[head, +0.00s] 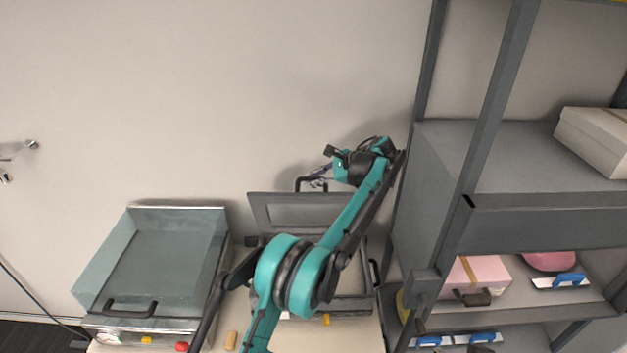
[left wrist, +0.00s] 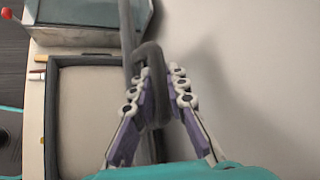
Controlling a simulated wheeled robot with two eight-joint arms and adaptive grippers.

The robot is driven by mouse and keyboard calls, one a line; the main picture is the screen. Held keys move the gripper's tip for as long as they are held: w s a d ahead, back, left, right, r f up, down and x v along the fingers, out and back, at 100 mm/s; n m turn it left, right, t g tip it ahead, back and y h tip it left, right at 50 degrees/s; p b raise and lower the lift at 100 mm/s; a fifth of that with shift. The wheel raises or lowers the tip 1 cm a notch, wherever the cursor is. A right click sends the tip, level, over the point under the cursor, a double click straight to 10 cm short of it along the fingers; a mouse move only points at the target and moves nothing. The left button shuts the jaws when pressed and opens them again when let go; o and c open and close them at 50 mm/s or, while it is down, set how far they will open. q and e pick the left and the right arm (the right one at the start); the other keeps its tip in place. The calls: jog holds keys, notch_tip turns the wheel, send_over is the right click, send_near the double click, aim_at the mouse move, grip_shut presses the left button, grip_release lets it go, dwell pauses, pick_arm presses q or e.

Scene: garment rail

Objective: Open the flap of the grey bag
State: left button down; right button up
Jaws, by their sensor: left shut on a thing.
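No grey bag with a flap shows clearly. A grey box-like appliance (head: 346,306) stands on the counter, with its windowed lid (head: 259,213) raised upright near the wall. My left gripper (head: 318,180) is at the top of this lid, shut on its dark handle (head: 299,184). In the left wrist view, the purple-padded fingers of my left gripper (left wrist: 159,95) close on the handle's dark bar (left wrist: 150,52). The open body of the appliance (left wrist: 52,115) lies to the left there. My left arm hides part of the appliance in the head view. My right gripper is not in view.
A second appliance with a glass lid (head: 170,245) stands to the left, its lid closed. A tall grey shelf rack (head: 545,222) stands close on the right, holding boxes. The plain wall is close behind the lid.

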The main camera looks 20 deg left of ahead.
pick_arm(q)
jog(key=c, duration=1.5)
grip_release()
jog(key=shift+d+r, duration=0.1)
jog(key=v, duration=1.1)
jog(key=shift+d+r, duration=0.2)
jog(key=shift+d, duration=0.15)
